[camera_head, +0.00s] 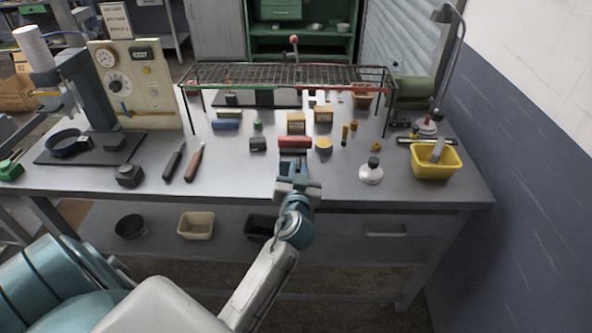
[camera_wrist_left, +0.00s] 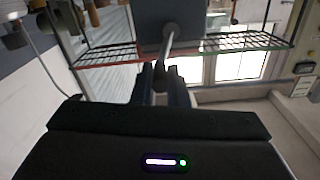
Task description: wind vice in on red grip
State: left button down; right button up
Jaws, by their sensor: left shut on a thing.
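My left gripper (camera_head: 293,168) is at the bench's front edge, in the middle of the head view. In the left wrist view its dark fingers (camera_wrist_left: 163,82) are shut on the end of a thin metal rod (camera_wrist_left: 167,46), which I take for the vice handle. The rod runs to a broad grey block (camera_wrist_left: 165,14), seemingly part of the vice. A red piece (camera_head: 295,141) lies just beyond the gripper in the head view; I cannot tell whether it sits between vice jaws. My fingertips partly hide the vice there. My right gripper is not in view.
A wire rack (camera_head: 285,75) on thin legs stands over small blocks behind the gripper. The bench front (camera_head: 240,180) is bare.

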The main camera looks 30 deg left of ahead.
pick_arm(q)
jog(key=m, duration=0.3)
jog(key=d+f+m, duration=0.1)
jog(key=shift+w+d+m+b, duration=0.1)
jog(key=shift+w+m+b, duration=0.2)
jog(key=shift+w, duration=0.05)
jog(key=m, duration=0.1)
jog(key=f+m, duration=0.1)
jog(key=shift+w+d+m, duration=0.15)
jog(key=shift+d+m, duration=0.1)
jog(key=shift+m, duration=0.05)
jog(key=m, duration=0.2)
jog(key=shift+w+d+f+m, duration=0.1)
jog(key=shift+d+f+m, duration=0.1)
jog(key=shift+f+m, duration=0.2)
jog(key=m, duration=0.1)
jog(key=f+m, duration=0.1)
jog(key=m, duration=0.2)
jog(key=shift+f, duration=0.25)
jog(key=shift+a+f+m+p, duration=0.1)
jog(key=shift+f+m+p, duration=0.2)
jog(key=shift+m, duration=0.7)
jog(key=shift+f+m+p, duration=0.25)
jog(key=shift+f+m, duration=0.05)
jog(key=shift+m, duration=0.7)
jog(key=c, duration=1.4)
grip_release()
jog(key=shift+c, duration=0.2)
